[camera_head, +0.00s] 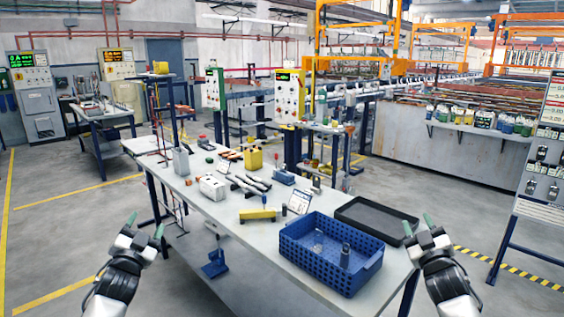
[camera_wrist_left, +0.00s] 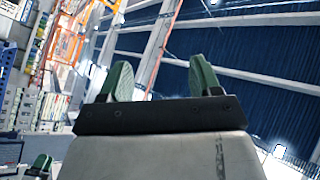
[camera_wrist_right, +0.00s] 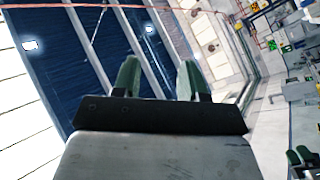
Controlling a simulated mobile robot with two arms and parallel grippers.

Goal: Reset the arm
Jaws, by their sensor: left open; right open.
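My left gripper (camera_head: 145,226) is raised at the lower left of the head view, left of the table and apart from it. Its two green fingers stand apart with nothing between them, as the left wrist view (camera_wrist_left: 162,84) also shows. My right gripper (camera_head: 417,226) is raised at the lower right, near the table's right front corner. Its green fingers are apart and empty, also in the right wrist view (camera_wrist_right: 160,80). Both grippers point upward; the wrist views face the ceiling and upper walls.
A long table (camera_head: 237,233) runs between my arms. A blue crate (camera_head: 318,267) with a few small items stands near its front, beside a black tray (camera_head: 378,217). Tools, a white box (camera_head: 213,187) and a yellow container (camera_head: 253,159) lie further back. Open floor (camera_head: 60,235) is at left.

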